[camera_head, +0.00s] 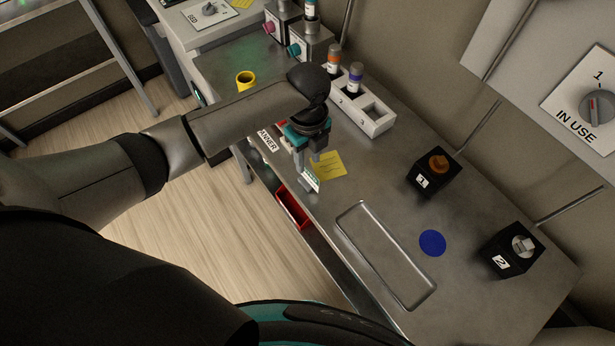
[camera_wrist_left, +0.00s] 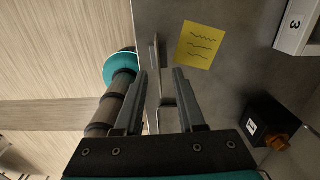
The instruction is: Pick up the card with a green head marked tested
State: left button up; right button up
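A small white card with a green band (camera_head: 311,179) shows at the near edge of the metal bench, just under my left gripper; its lettering is too small to read. My left gripper (camera_head: 308,168) points down over it. In the left wrist view, my left gripper (camera_wrist_left: 160,75) has its fingers apart. A thin upright edge (camera_wrist_left: 155,52), probably the card seen edge-on, stands ahead between the fingertips, with gaps visible on both sides. My right gripper is in neither view.
A white card lettered "ANGER" (camera_head: 268,141) and a yellow note (camera_head: 328,165) lie beside the gripper. A red bin (camera_head: 293,208) sits below the bench edge. A shallow tray (camera_head: 428,300), blue disc (camera_head: 432,243), black boxes (camera_head: 421,182) and a white bottle rack (camera_head: 378,124) occupy the bench.

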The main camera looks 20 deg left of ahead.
aim_at(307, 167)
pick_arm(q)
jog(key=shift+s+f, duration=0.15)
jog(key=shift+f, duration=2.55)
jog(key=shift+f, duration=0.2)
grip_shut()
